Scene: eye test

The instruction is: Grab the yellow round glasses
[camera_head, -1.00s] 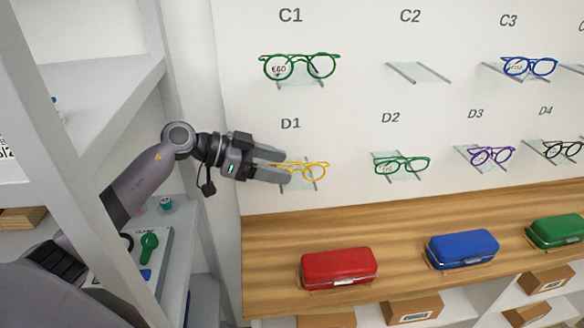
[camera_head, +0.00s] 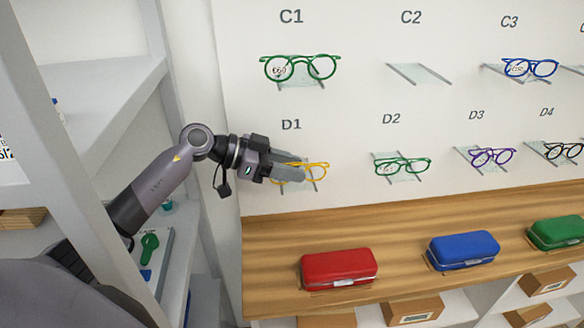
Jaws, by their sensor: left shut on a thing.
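The yellow round glasses (camera_head: 318,171) are at the small glass wall shelf under the label D1. My left gripper (camera_head: 297,170) comes in from the left and is shut on the left part of the glasses. Its fingers hide that part of the frame. The right part of the glasses shows beyond the fingertips. I cannot tell whether the glasses still touch the shelf. My right gripper is not in view.
Green glasses (camera_head: 327,67) sit above at C1, and other green glasses (camera_head: 403,165) sit to the right at D2. The C2 shelf (camera_head: 420,74) is empty. Red (camera_head: 339,269) and blue (camera_head: 463,250) cases stand on the wooden counter (camera_head: 400,222). A white shelf unit (camera_head: 105,85) is at left.

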